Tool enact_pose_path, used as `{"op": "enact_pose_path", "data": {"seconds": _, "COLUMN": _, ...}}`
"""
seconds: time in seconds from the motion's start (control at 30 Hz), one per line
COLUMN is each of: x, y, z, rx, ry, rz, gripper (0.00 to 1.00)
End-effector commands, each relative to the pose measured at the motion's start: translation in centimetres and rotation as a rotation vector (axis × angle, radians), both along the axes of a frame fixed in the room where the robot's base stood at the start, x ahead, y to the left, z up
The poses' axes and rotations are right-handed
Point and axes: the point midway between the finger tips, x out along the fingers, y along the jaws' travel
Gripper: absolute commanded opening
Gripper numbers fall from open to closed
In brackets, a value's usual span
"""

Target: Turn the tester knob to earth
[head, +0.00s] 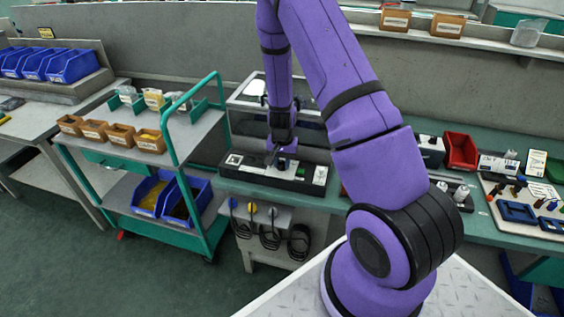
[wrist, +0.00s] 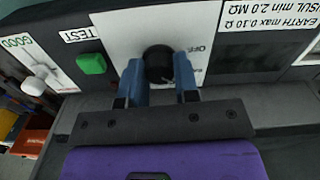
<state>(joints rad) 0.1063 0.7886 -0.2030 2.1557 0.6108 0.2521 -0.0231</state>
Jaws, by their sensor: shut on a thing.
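The tester (head: 262,170) is a dark box with a white-labelled front on the green bench, partly hidden by my arm in the head view. Its black round knob (wrist: 158,64) sits on a white plate in the wrist view, with the word OFF printed upside down to its right. My gripper (wrist: 160,78) has its two blue fingers on either side of the knob, shut on it. The knob's pointer direction is not clear. The fingers hide part of the plate and any marks beneath them.
Left of the knob are a green TEST button (wrist: 91,64) and a GOOD label with a white lever (wrist: 40,72). A green trolley (head: 190,150) with small bins stands left of the bench. A red bin (head: 460,150) stands on the bench at right.

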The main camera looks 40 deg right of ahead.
Motion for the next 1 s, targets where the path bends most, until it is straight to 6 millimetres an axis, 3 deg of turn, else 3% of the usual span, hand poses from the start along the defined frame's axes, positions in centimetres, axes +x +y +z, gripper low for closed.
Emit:
{"op": "enact_pose_path", "data": {"seconds": 0.17, "x": 0.1, "y": 0.0, "z": 0.0, "rx": 0.000, "ry": -0.001, "rz": 0.001, "gripper": 0.05}}
{"op": "enact_pose_path", "data": {"seconds": 0.2, "x": 0.1, "y": 0.0, "z": 0.0, "rx": 0.000, "ry": -0.001, "rz": 0.001, "gripper": 0.31}}
{"op": "enact_pose_path", "data": {"seconds": 0.3, "x": 0.1, "y": 0.0, "z": 0.0, "rx": 0.000, "ry": -0.001, "rz": 0.001, "gripper": 0.54}}
{"op": "enact_pose_path", "data": {"seconds": 0.67, "x": 0.0, "y": 0.0, "z": 0.4, "rx": 0.000, "ry": -0.001, "rz": 0.002, "gripper": 0.54}}
{"op": "enact_pose_path", "data": {"seconds": 1.0, "x": 0.1, "y": 0.1, "z": 5.7, "rx": -0.001, "ry": -0.005, "rz": 0.003, "gripper": 0.54}}
